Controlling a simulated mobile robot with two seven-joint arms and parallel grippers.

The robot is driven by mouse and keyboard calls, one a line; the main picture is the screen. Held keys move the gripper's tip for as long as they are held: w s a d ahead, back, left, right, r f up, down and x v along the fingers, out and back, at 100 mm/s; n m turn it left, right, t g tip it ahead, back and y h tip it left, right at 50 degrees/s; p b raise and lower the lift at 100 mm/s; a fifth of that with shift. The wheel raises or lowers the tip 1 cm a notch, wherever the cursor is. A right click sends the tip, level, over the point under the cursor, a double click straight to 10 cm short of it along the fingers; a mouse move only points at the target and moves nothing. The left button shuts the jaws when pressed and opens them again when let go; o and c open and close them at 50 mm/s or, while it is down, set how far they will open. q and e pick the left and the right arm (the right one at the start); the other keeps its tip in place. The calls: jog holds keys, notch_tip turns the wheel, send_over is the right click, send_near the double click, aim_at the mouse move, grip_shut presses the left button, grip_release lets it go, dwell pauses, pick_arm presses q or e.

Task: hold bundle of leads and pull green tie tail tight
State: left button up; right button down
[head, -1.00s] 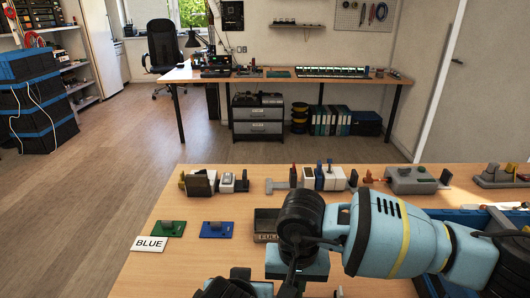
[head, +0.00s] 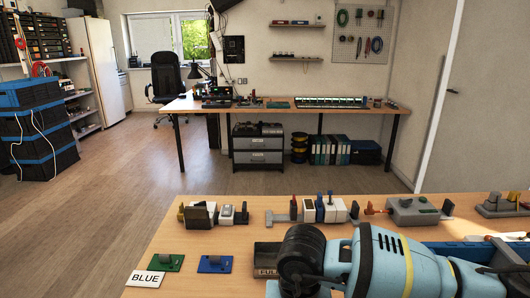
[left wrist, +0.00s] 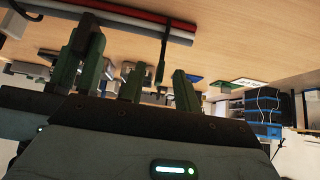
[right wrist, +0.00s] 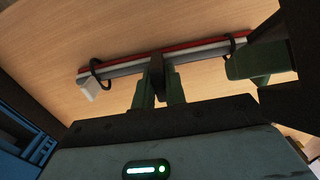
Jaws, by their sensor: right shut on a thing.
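A bundle of straight red, white and grey leads (right wrist: 195,57) crosses the right wrist view, with dark loops around it near both ends. My right gripper (right wrist: 157,85) is shut on a dark upright piece at the bundle's middle; I cannot tell whether this is the green tie's tail. The bundle also shows in the left wrist view (left wrist: 130,22). My left gripper (left wrist: 157,78) has its green fingers apart, just short of the bundle, with a dark strip hanging from the bundle in line with the gap. No clearly green tie tail can be made out. The head view shows neither gripper's fingertips.
The wooden bench (head: 200,240) holds a green board (head: 168,262), a blue board (head: 214,264) and a BLUE placard (head: 145,279). A row of switches and connectors (head: 325,210) stands along its back. A blue tray (head: 480,253) is at the right.

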pick_arm(q)
jog(key=v, duration=0.6)
jog(key=shift+s+r, duration=0.15)
jog(key=shift+r, duration=0.05)
pick_arm(e)
jog(key=c, duration=1.4)
grip_release()
jog(key=shift+o, duration=0.2)
notch_tip(320, 180, up, 12)
